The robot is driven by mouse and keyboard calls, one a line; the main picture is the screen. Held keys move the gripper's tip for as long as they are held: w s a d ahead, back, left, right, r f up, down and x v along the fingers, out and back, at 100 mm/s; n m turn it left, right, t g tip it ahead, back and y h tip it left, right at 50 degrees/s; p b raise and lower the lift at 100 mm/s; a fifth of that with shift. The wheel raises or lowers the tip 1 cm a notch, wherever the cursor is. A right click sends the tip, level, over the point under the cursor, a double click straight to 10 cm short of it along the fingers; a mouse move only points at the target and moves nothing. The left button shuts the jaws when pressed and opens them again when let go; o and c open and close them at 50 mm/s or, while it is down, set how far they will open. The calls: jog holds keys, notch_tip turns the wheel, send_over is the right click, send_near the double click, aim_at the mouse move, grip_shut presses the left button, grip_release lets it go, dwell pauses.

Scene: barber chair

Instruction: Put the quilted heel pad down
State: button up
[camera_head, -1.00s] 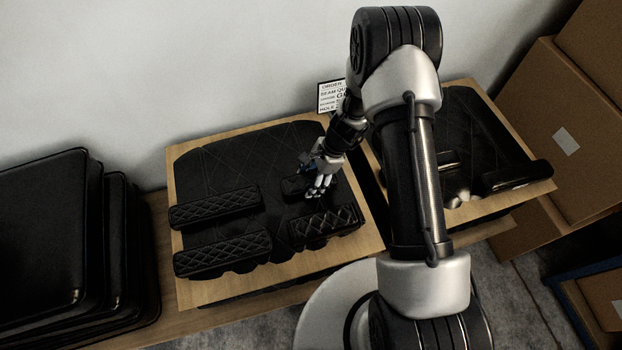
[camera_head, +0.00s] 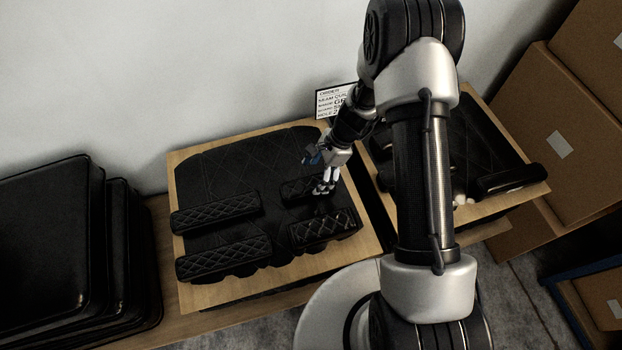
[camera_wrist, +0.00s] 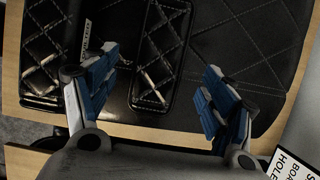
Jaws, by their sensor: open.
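A dark quilted pad (camera_head: 299,190) lies flat on the black stitched panel (camera_head: 245,155), right of its middle, beside my gripper (camera_head: 326,188). In the wrist view this quilted pad (camera_wrist: 162,52) lies between the lines of my two blue-padded fingers, nearer the left one. My gripper (camera_wrist: 160,88) is open with nothing held between the fingers. A second, wider-stitched pad (camera_head: 322,228) lies in front of it on the panel, and it also shows at the left of the wrist view (camera_wrist: 42,55). I cannot tell by name which is the heel pad.
Two more quilted pads (camera_head: 215,212) (camera_head: 223,257) lie at the panel's left. The panel rests on a wooden board (camera_head: 190,297). An order card (camera_head: 334,102) stands behind. Black cushions (camera_head: 45,240) are stacked left; another board with black parts (camera_head: 510,180) and cartons (camera_head: 565,140) are right.

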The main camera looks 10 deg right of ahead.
jog(key=s+d+r+n+t+h+p, duration=0.1)
jog(key=s+r+n, duration=0.25)
jog(key=r, duration=1.05)
jog(key=s+d+r+n+t+h, duration=0.15)
jog(key=r+n, duration=0.25)
jog(key=r, duration=0.9)
jog(key=s+d+r+n+t+h, duration=0.1)
jog(key=s+r+n, duration=0.3)
jog(key=s, duration=0.5)
jog(key=s+d+r+n+t+h, duration=0.1)
jog(key=s+d+r+n+t, duration=0.1)
jog(key=s+r, duration=0.5)
jog(key=shift+s+d+r+n, duration=0.35)
jog(key=shift+s+d+n, duration=0.6)
jog(key=shift+n, duration=0.1)
jog(key=shift+a+f+b, duration=0.1)
jog(key=shift+f+b, duration=0.45)
jog(key=shift+f, duration=0.2)
